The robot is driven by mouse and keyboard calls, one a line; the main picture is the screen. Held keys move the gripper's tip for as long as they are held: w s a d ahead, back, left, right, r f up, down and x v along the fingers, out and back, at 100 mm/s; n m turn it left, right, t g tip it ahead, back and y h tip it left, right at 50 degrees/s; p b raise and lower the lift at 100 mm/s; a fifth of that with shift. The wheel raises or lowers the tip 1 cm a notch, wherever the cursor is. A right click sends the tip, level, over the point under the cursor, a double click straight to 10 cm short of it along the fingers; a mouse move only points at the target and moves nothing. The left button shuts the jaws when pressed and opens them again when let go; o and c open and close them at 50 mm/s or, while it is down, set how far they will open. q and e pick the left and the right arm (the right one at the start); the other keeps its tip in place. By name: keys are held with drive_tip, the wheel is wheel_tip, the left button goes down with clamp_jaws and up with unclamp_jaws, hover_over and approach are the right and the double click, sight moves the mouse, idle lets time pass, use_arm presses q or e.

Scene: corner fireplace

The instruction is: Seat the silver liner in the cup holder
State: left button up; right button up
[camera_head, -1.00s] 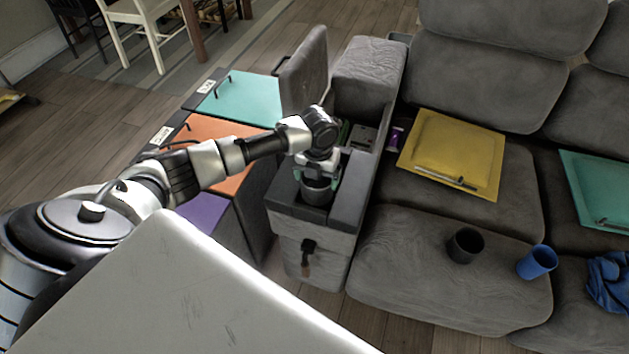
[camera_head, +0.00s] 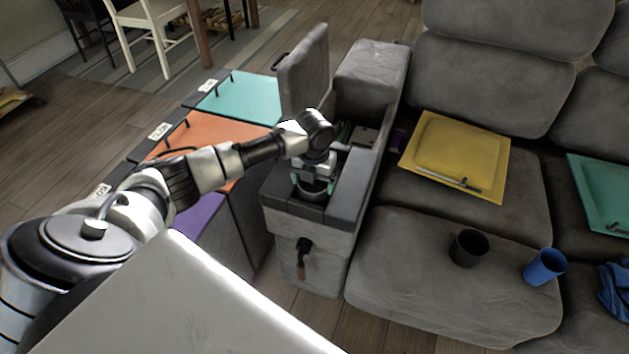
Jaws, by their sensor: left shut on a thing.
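The silver liner (camera_head: 312,190) is a short grey metal cup at the front of the sofa's armrest console. My left gripper (camera_head: 312,182) points down over it and is shut on it. The liner is low at the dark cup holder (camera_head: 300,205) in the console top, with its lower part hidden by the holder's surround. I cannot tell whether it touches the bottom. The gripper hides much of the liner's rim. My right gripper is out of view.
The console's raised lid (camera_head: 304,72) stands open behind my gripper. Coloured-top bins (camera_head: 240,97) flank the console at left.

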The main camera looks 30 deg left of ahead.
use_arm(q)
drive_tip(key=shift+f, duration=0.15)
drive_tip(key=o, duration=0.7)
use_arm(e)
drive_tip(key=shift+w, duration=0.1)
use_arm(q)
drive_tip(key=shift+r, duration=0.25)
wheel_tip(320, 180, up, 12)
drive_tip(key=p, duration=0.1)
drive_tip(key=shift+p, duration=0.4)
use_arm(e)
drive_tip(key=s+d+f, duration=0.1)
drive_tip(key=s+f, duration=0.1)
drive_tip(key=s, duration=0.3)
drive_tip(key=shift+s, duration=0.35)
use_arm(q)
drive_tip(key=shift+d+f, duration=0.1)
drive_tip(key=shift+f, duration=0.05)
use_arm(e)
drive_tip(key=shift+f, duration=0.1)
